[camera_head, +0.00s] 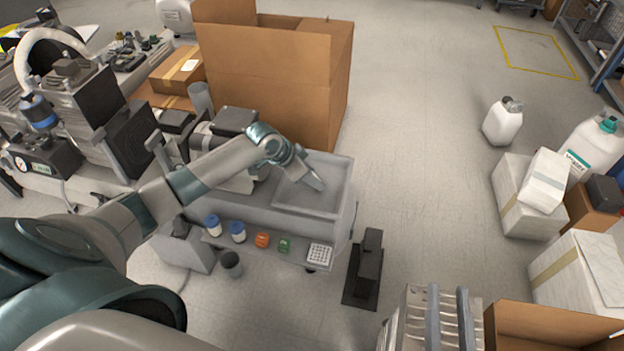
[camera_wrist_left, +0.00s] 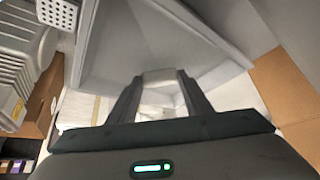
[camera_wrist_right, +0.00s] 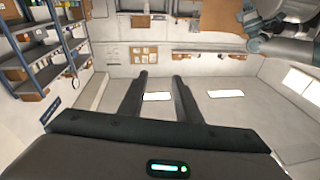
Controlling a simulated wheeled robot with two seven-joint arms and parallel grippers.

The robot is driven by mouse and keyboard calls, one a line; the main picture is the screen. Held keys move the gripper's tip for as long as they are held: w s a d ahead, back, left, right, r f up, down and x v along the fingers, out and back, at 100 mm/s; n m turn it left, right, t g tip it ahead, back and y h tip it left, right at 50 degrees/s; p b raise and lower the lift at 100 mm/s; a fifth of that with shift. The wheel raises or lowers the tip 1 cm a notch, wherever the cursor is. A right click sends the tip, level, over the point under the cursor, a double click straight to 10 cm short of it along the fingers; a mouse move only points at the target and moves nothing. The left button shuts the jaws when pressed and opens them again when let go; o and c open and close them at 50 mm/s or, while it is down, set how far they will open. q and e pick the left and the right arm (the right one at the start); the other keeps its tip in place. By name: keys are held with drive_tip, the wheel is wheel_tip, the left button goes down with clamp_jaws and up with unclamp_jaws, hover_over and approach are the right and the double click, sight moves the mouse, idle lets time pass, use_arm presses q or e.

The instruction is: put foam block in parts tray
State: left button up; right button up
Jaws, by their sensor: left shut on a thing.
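The parts tray is a grey open bin (camera_head: 337,176) at the right end of the grey bench in the head view. My left gripper (camera_head: 316,183) reaches over it from the left with its fingertips pointing down toward the tray. In the left wrist view, the fingers are shut on a small pale grey foam block (camera_wrist_left: 158,77), with the tray (camera_wrist_left: 150,35) beyond it. I cannot tell whether the block touches the tray floor. My right gripper (camera_wrist_right: 160,77) shows only in the right wrist view, with its fingers apart and nothing between them.
A tall open cardboard box (camera_head: 285,75) stands behind the tray. Blue, orange and green small parts and a white perforated block (camera_head: 319,254) line the bench's front ledge. A dark pedestal (camera_head: 367,265) stands right of the bench.

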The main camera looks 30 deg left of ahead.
use_arm(q)
drive_tip(key=shift+f, duration=0.4)
use_arm(e)
drive_tip(key=shift+s+r, duration=0.15)
drive_tip(key=shift+r, duration=0.35)
use_arm(q)
drive_tip(key=shift+f, duration=0.1)
drive_tip(key=o, duration=1)
drive_tip(key=shift+a+r, duration=0.1)
drive_tip(key=shift+r, duration=0.1)
drive_tip(key=shift+s+r, duration=0.15)
drive_tip(key=shift+r, duration=0.05)
drive_tip(key=p+v, duration=0.2)
drive_tip(key=v, duration=0.9)
drive_tip(key=shift+p, duration=0.4)
use_arm(e)
wheel_tip(320, 180, down, 10)
drive_tip(key=d+g+h, duration=0.1)
drive_tip(key=d+g, duration=0.1)
drive_tip(key=g, duration=0.3)
drive_tip(key=shift+r+h, duration=0.2)
drive_tip(key=shift+h, duration=0.1)
